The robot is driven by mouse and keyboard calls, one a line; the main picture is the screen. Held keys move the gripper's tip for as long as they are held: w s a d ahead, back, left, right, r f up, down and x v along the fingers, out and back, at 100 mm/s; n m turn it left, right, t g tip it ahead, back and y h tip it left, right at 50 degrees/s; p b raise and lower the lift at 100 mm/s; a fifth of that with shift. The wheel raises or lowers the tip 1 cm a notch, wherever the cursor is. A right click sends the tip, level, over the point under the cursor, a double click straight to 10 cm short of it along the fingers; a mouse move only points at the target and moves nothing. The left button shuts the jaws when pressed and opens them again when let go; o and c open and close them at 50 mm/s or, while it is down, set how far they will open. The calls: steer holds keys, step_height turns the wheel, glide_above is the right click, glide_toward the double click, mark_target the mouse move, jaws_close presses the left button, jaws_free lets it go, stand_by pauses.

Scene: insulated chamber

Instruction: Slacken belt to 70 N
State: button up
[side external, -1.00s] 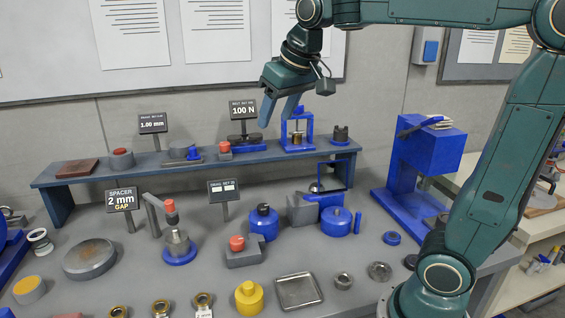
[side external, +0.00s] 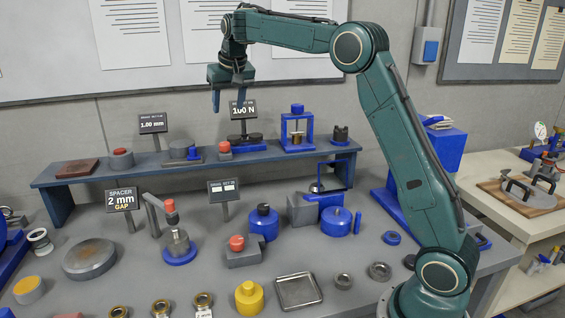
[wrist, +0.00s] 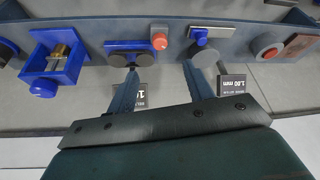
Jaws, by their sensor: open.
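The belt rig (side external: 245,144) stands on the back shelf, with two dark pulleys on a blue base. It also shows in the wrist view (wrist: 128,46). Its sign (side external: 243,109) reads 100 N and is partly covered by my finger in the side view. A red button (side external: 224,148) stands just left of the rig; in the wrist view the red knob (wrist: 160,43) is beside the pulleys. My gripper (side external: 228,105) is open and empty, fingers pointing down, above the shelf near the sign. In the wrist view the fingertips (wrist: 160,69) are apart, with nothing between them.
A 1.00 mm sign (side external: 152,123) and a dark disc device (side external: 180,150) stand left of the rig. A blue press frame (side external: 297,130) stands to its right. The bench below carries several fixtures and a metal tray (side external: 298,291).

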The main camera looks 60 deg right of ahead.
mark_target(224, 143)
steer(key=shift+w+d+f, duration=0.3)
steer(key=shift+w, duration=0.1)
steer(key=x, duration=1.3)
steer(key=shift+w+d+f, duration=0.1)
steer(key=shift+f, duration=0.25)
steer(key=c, duration=1)
steer(key=shift+m, duration=0.5)
